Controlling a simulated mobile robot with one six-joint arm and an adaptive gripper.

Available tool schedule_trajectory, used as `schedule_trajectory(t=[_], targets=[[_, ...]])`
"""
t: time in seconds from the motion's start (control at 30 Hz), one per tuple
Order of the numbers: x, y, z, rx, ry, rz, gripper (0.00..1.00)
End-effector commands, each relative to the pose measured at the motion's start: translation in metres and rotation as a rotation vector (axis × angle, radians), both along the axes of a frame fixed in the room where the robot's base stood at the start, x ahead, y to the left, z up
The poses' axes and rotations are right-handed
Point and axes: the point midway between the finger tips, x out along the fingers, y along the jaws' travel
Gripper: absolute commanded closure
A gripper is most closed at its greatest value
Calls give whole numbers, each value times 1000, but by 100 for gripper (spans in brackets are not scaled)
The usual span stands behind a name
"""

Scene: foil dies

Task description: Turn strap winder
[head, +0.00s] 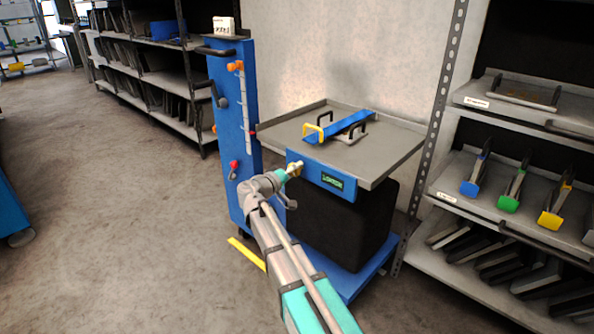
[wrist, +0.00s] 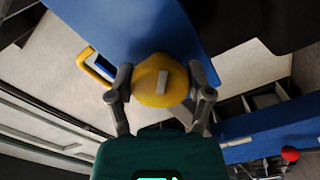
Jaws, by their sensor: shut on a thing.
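The strap winder appears to be the round yellow knob (wrist: 150,94) on the blue front panel (head: 309,172) of the lift cart; a pale rectangular mark shows on its face in the wrist view. My gripper (head: 293,169) is at the left part of that panel. In the wrist view its two grey fingers (wrist: 160,82) are shut on the yellow knob, one on either side. In the head view the knob is mostly hidden by my gripper.
The cart's grey tabletop (head: 388,151) carries a blue bar with a yellow end (head: 340,126) and black handles. A blue column (head: 228,140) with a red knob (head: 234,166) stands left. Shelving (head: 519,203) with coloured-handled tools is at right. The floor at left is clear.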

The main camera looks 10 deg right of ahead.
Motion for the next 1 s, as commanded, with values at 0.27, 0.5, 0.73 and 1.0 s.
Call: schedule_trajectory(t=[0.27, 0.5, 0.73, 1.0], targets=[[1, 4, 0, -88, 122, 10, 81], [2, 4, 0, -113, 155, 10, 81], [2, 4, 0, -115, 157, 11, 81], [1, 4, 0, -114, 156, 9, 4]])
